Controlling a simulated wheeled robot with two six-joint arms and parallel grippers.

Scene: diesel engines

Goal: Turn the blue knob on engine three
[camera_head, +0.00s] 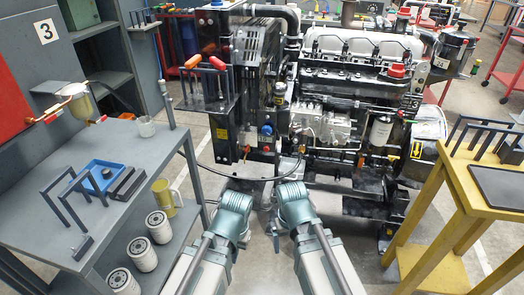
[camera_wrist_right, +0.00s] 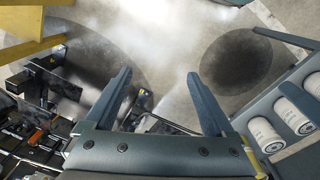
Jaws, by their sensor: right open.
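A large diesel engine (camera_head: 345,95) stands in the middle of the head view. A small blue knob (camera_head: 266,130) shows on its dark front frame, left of the silver pump. My two arms come up from the bottom in front of the engine. My right gripper shows in the right wrist view (camera_wrist_right: 158,73), its two fingers spread wide with nothing between them and bare floor behind. It is apart from the blue knob, which I cannot make out in that view. My left arm shows in the head view, but I see no fingers of my left gripper.
A yellow table (camera_head: 452,195) stands at right. A sign with 3 (camera_head: 45,31) hangs on the left cabinet.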

